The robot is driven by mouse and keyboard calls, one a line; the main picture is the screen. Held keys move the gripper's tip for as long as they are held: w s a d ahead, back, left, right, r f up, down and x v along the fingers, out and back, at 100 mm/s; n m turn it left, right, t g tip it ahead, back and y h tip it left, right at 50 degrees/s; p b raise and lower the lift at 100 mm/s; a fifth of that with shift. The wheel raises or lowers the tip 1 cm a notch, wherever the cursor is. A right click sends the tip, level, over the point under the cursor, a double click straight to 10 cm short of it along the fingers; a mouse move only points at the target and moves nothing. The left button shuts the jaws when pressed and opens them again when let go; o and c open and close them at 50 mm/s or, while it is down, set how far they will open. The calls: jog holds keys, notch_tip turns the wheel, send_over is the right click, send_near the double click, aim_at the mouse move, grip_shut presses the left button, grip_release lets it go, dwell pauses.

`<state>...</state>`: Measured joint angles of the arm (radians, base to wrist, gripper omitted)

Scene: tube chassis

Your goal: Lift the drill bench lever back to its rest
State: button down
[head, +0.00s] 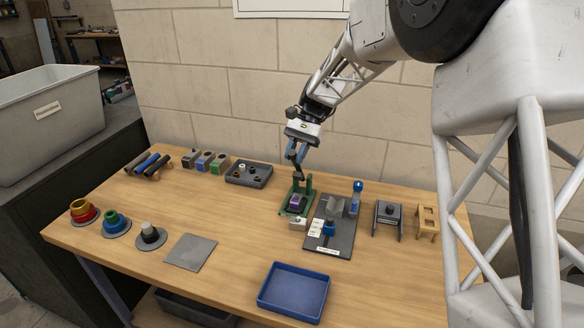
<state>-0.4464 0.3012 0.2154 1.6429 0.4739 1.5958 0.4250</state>
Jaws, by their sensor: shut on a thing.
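Right of the fixture are a dark plate (343,238) with blue parts, a grey stand (388,220) and a wooden stand (427,223). A dark block (249,174) with holes lies left. A blue tray (294,291) is in front. The table (235,283) is clear around the tray.

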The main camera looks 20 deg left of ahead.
jog(key=shift+w+r+g, duration=0.35)
jog(key=shift+w+g, duration=0.25)
jog(key=shift+w, duration=0.25)
jog(key=shift+w+r+g, duration=0.3)
jog(key=shift+w+g, duration=0.3)
jog(key=shift+w, duration=0.3)
jog(key=shift+w+r+g, duration=0.35)
jog(key=shift+w+g, duration=0.25)
jog(key=shift+w, duration=0.25)
jog(key=c, duration=1)
grip_release()
jog(key=shift+o, duration=0.2)
jog(key=shift+r, duration=0.15)
jog(key=s+d+r, duration=0.2)
jog(key=s+d, duration=0.2)
jog(key=s, duration=0.3)
jog(key=s+d+r, duration=0.2)
jog(key=s+d, duration=0.1)
jog(key=s, duration=0.4)
jog(key=shift+d+r, duration=0.35)
jog(key=shift+d, duration=0.05)
jog(key=shift+c, duration=0.4)
